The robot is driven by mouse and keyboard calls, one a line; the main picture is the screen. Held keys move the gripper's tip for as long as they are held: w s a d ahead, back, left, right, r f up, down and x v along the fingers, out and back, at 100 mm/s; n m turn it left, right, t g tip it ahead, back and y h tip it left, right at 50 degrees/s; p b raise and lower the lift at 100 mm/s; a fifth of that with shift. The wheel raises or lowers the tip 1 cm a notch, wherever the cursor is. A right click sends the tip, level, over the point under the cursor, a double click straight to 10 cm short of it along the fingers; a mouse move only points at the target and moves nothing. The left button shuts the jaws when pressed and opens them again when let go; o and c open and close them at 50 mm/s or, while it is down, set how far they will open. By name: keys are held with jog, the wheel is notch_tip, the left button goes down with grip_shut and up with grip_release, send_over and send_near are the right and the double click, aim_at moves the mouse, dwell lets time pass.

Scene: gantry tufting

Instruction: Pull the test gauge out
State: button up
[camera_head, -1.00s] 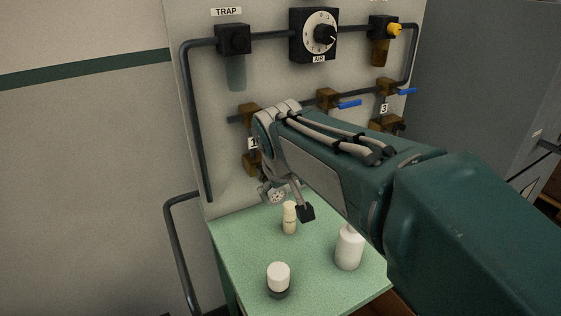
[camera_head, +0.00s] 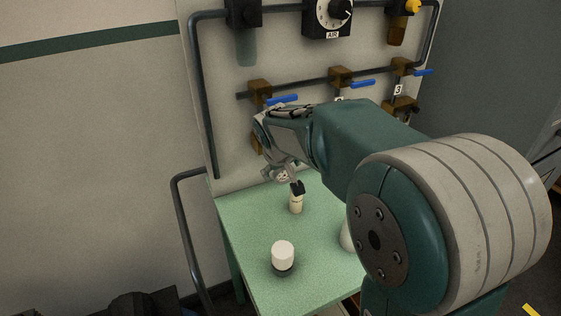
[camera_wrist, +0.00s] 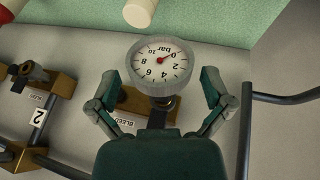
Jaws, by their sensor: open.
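The test gauge is a round white dial (camera_wrist: 160,62) marked "bar", upside down in the wrist view, with a red pointer. Its stem runs down to a brass fitting (camera_wrist: 133,101) with a BLEED label. My gripper (camera_wrist: 167,78) is open, one finger on each side of the gauge; whether either finger touches it cannot be told. In the head view the gauge (camera_head: 281,174) shows small and partly hidden by my gripper (camera_head: 290,184), low in front of the panel at the left-hand valve.
The panel (camera_head: 228,140) carries pipes and blue-handled valves (camera_head: 362,84). Below, a green table (camera_head: 318,255) holds a cream bottle (camera_head: 296,203), a white-capped jar (camera_head: 283,255) and a white bottle (camera_head: 347,238) partly behind my arm. A bent rail (camera_head: 182,225) stands at left.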

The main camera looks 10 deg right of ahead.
jog(key=shift+w+f, duration=0.3)
jog(key=shift+f, duration=0.3)
jog(key=c, duration=1.1)
jog(key=shift+s, duration=0.1)
jog(key=shift+c, duration=0.2)
jog(key=shift+s+d, duration=0.2)
jog(key=shift+s, duration=0.6)
jog(key=shift+s+d, duration=0.2)
jog(key=shift+s, duration=0.6)
